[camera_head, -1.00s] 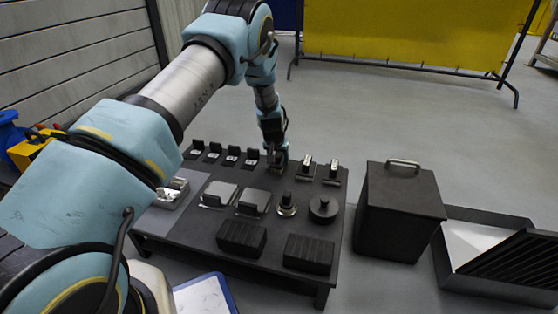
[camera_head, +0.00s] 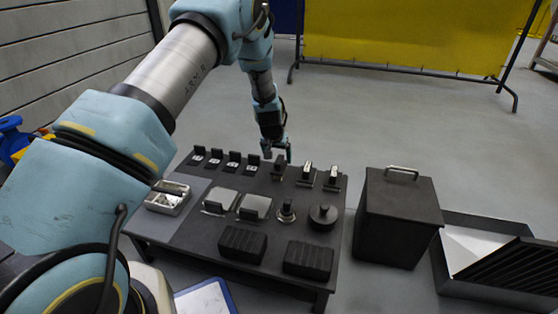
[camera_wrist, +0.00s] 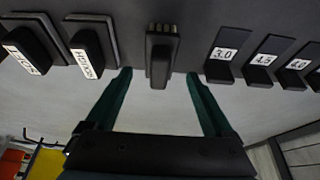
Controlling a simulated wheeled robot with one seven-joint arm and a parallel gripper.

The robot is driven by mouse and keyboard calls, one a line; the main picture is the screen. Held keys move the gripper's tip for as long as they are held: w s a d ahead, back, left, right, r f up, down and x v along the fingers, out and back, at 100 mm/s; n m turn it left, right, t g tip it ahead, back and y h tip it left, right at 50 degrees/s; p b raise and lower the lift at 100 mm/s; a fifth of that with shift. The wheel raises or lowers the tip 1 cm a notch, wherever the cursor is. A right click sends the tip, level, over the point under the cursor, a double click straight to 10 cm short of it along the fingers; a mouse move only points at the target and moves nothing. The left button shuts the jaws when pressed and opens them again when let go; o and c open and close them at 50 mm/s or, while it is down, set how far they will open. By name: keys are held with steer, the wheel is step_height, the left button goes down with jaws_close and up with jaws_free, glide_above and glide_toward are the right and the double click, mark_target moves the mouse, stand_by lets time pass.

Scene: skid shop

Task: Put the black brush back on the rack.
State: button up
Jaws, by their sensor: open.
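What looks like the black brush (camera_wrist: 160,62), a black handle with short pale bristle-like marks at one end, stands at the back edge of a low dark table (camera_head: 300,226). In the head view the brush (camera_head: 279,168) is small, in line with other holders. I cannot make out a separate rack. My gripper (camera_head: 278,154) is open just above and behind the brush. In the wrist view the two green fingers of my gripper (camera_wrist: 160,82) are spread on either side of it, with clear space between. Nothing is held.
Several numbered black stands (camera_head: 215,159) are left of the brush; two labelled black blocks (camera_head: 307,175) are right. Grey-topped pads, black ribbed blocks (camera_head: 242,245) and a metal tray (camera_head: 168,197) share the table. A black lidded bin (camera_head: 400,220) stands right. Floor behind is clear.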

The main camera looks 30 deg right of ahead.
steer(key=s+a+r+n+y+p, duration=0.1)
steer(key=a+r+n, duration=0.1)
steer(key=a+r, duration=0.85)
steer(key=s+a+r+n+y, duration=0.1)
steer(key=s+a+r+n, duration=0.1)
steer(key=a+r, duration=0.85)
steer(key=s+a+r+n+g, duration=0.1)
steer(key=s+a+r, duration=0.1)
steer(key=s+a, duration=0.5)
steer(key=s+a+r+n+y, duration=0.1)
steer(key=s+a+r+n, duration=0.1)
steer(key=s+a, duration=0.6)
steer(key=a, duration=0.7)
steer(key=shift+s+a+g, duration=0.15)
steer(key=shift+a+g, duration=0.1)
steer(key=shift+g, duration=0.15)
step_height(320, 180, up, 40)
steer(key=p, duration=4)
